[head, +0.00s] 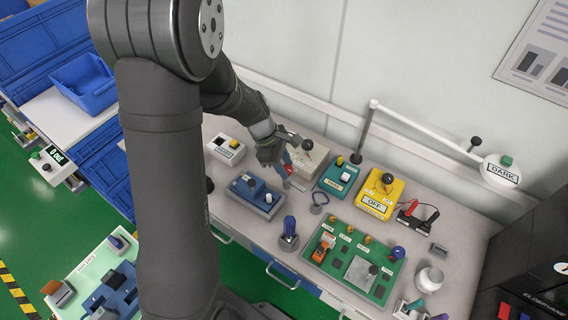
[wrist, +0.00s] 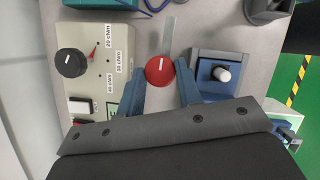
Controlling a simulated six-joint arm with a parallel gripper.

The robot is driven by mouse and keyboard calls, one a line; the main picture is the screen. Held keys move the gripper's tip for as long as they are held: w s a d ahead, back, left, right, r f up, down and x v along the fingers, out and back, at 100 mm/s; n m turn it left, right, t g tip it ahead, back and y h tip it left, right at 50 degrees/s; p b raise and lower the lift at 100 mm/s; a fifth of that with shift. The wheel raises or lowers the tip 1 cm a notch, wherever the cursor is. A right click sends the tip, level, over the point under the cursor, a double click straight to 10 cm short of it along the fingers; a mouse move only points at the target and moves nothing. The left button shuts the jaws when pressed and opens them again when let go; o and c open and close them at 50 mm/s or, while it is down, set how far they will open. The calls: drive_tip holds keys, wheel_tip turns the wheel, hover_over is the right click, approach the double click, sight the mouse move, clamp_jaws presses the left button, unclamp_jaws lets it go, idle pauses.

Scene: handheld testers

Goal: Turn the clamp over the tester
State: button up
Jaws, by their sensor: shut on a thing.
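My gripper (wrist: 159,88) has its blue fingers on either side of a red round knob with a white line, which I take as the clamp (wrist: 159,71). A flat grey bar (wrist: 168,38) shows beyond the knob and lies over bare bench, over neither box. To the left in the wrist view stands a grey box with a black dial and cNm marks (wrist: 97,75), perhaps the tester. To the right is a blue unit with a white button (wrist: 222,74). In the head view my gripper (head: 285,172) is between the grey box (head: 308,160) and the blue unit (head: 257,193).
A teal box (head: 338,178) and a yellow box (head: 380,196) stand to the right at the back. A blue-handled tool in a holder (head: 289,236) and a green board (head: 350,265) are nearer the front. A small white box (head: 226,149) stands at the left.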

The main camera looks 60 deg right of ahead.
drive_tip(key=m+y, duration=0.1)
drive_tip(key=m, duration=0.3)
drive_tip(key=shift+d+m+y, duration=0.15)
drive_tip(key=shift+m+y, duration=0.25)
drive_tip(key=m+y, duration=0.1)
drive_tip(key=m, duration=0.3)
drive_tip(key=shift+d+m+y, duration=0.15)
drive_tip(key=shift+m+y, duration=0.15)
drive_tip(key=shift+y, duration=0.1)
drive_tip(key=m+t+y, duration=0.1)
drive_tip(key=m, duration=0.3)
drive_tip(key=shift+s+d, duration=0.1)
drive_tip(key=shift+s, duration=0.05)
drive_tip(key=shift+m+t+y, duration=0.5)
drive_tip(key=shift+m+t, duration=0.3)
drive_tip(key=shift+m, duration=1)
drive_tip(key=o, duration=0.9)
drive_tip(key=shift+o, duration=0.2)
